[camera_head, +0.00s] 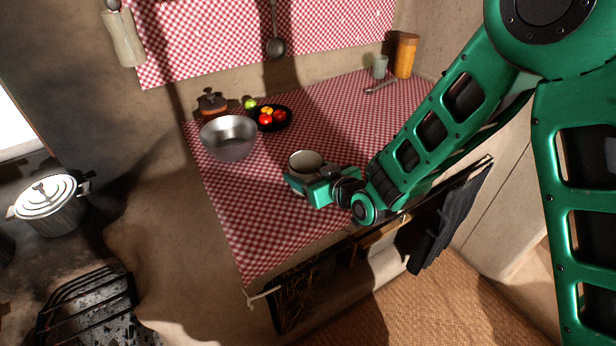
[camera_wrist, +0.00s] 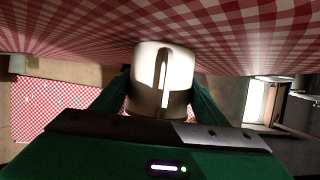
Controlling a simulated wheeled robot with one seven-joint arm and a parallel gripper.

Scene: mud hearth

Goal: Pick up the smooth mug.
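The smooth mug (camera_head: 306,160) is a pale cup with a dark-looking inside, upright over the checkered cloth near the front of the counter. In the wrist view the mug (camera_wrist: 150,75) is upside down in the picture, with its handle facing the camera. My gripper (camera_head: 308,183) is at the mug's near side. In the wrist view its two green fingers flank the mug left and right, very close to its walls. I cannot tell whether they press on it, or whether the mug's base rests on the cloth.
A metal bowl (camera_head: 229,139) stands left of the mug, with a black fruit bowl (camera_head: 287,122) and a brown lidded pot (camera_head: 212,103) behind. A greenish cup (camera_head: 380,66) and an orange canister (camera_head: 405,56) stand at the back right. The cloth right of the bowls is mostly clear.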

